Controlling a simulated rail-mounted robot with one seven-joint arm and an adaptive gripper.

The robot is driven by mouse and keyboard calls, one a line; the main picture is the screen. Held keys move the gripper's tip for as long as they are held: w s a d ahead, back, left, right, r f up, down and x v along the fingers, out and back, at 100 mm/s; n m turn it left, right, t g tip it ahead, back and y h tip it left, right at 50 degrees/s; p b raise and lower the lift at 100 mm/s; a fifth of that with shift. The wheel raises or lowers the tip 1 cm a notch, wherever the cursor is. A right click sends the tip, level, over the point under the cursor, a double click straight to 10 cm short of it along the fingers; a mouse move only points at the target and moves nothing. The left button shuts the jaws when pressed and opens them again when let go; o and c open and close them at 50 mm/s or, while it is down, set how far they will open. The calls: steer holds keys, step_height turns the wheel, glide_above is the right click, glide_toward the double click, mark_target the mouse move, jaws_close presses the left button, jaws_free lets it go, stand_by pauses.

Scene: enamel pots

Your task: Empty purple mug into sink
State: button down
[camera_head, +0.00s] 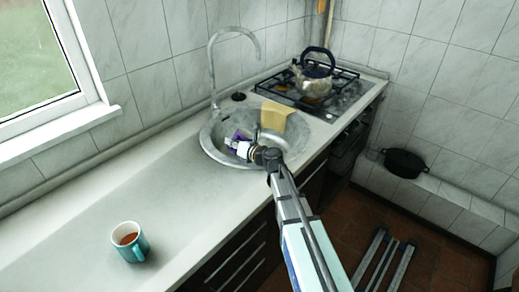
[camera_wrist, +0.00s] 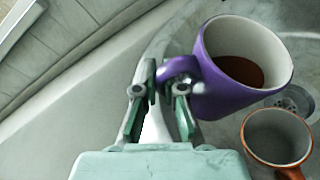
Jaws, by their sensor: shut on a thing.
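The purple mug (camera_wrist: 225,85) is in my gripper (camera_wrist: 168,85), which is shut on its handle. Its pale inside holds a brown liquid. In the head view the purple mug (camera_head: 238,136) is small and partly hidden by my gripper (camera_head: 246,149), over the round metal sink (camera_head: 210,150). In the wrist view the sink's drain (camera_wrist: 297,102) lies right of the mug, below it. I cannot tell exactly how far the mug is tilted.
An orange-brown mug (camera_wrist: 277,140) is in the sink. A yellow cloth (camera_head: 275,115) hangs at the sink's right side. The tap (camera_head: 212,70) arches behind it. A teal mug (camera_head: 130,242) stands on the counter; a kettle (camera_head: 314,78) is on the stove.

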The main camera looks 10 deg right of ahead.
steer(key=shift+d, duration=0.15)
steer(key=shift+w+d+r+m+t+y+b, duration=0.15)
steer(key=shift+d+r+m+t+y+b, duration=0.25)
steer(key=shift+r+m+b, duration=0.4)
stand_by(0.4)
steer(key=shift+d+f+m+b, duration=0.15)
steer(key=shift+d+m+b, duration=0.45)
steer(key=shift+b, duration=0.6)
steer(key=shift+w+d+r+m+t+y+b, duration=0.15)
steer(key=shift+d+r+m+t+y+b, duration=0.4)
steer(key=shift+m+b, duration=0.25)
steer(key=shift+w+d+r+m+t+y+b, duration=0.1)
steer(key=shift+d+r+m+t+y+b, duration=0.2)
steer(key=shift+r+m+b, duration=0.45)
stand_by(1.0)
steer(key=shift+w+d+r+m+t+p, duration=0.15)
steer(key=shift+d+r+m+t+p, duration=0.1)
steer(key=shift+d+m, duration=0.3)
steer(key=shift+w+d+r+m+t+p, duration=0.1)
steer(key=shift+d+r+m+t+p, duration=0.15)
steer(key=shift+d, duration=0.35)
steer(key=shift+w+d+r+m+t+p, duration=0.1)
steer(key=shift+d+r+m+t+p, duration=0.15)
steer(key=shift+d+m+t, duration=0.25)
steer(key=shift+w+d+r+m+t+p, duration=0.1)
steer(key=shift+d+r+m+t+p, duration=0.15)
steer(key=shift+m, duration=0.4)
stand_by(0.6)
